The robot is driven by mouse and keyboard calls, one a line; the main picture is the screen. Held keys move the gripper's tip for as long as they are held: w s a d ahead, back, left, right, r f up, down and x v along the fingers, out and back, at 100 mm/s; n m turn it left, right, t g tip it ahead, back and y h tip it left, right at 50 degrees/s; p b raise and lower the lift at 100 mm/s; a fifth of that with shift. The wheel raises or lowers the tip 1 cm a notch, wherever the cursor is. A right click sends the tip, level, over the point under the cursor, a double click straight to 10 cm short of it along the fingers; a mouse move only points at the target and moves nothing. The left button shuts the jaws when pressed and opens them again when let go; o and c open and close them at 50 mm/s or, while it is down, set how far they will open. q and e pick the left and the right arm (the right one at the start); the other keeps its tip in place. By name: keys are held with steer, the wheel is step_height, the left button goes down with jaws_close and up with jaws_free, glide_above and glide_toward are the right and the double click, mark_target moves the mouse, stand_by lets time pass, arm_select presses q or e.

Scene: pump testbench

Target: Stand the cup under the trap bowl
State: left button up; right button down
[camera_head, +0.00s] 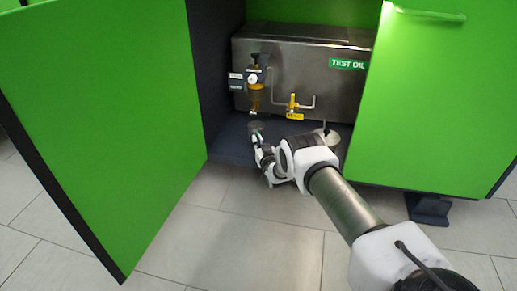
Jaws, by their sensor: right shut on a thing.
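The trap bowl (255,98) is a small amber bowl below a black-topped trap on the steel tank's front, inside the open cabinet. My right gripper (257,138) reaches into the cabinet and is shut on the cup (255,127), a small dark, see-through shape. The cup is below the trap bowl, with a gap between them. The cup is too small to tell whether it touches the cabinet floor. The gripper and wrist hide part of it. My left gripper is not in view.
A steel tank (300,60) labelled TEST OIL fills the cabinet's back. A yellow valve (292,102) on a pipe is right of the trap. A pale round object (328,135) stands behind my wrist. The green left door (100,110) stands open; a green panel (440,110) is at right.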

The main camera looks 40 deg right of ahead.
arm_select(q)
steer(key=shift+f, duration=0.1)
arm_select(e)
steer(key=shift+w+d, duration=0.1)
steer(key=shift+w, duration=0.1)
steer(key=shift+f, duration=0.3)
steer(key=c, duration=1.2)
jaws_free()
steer(key=shift+s, duration=0.1)
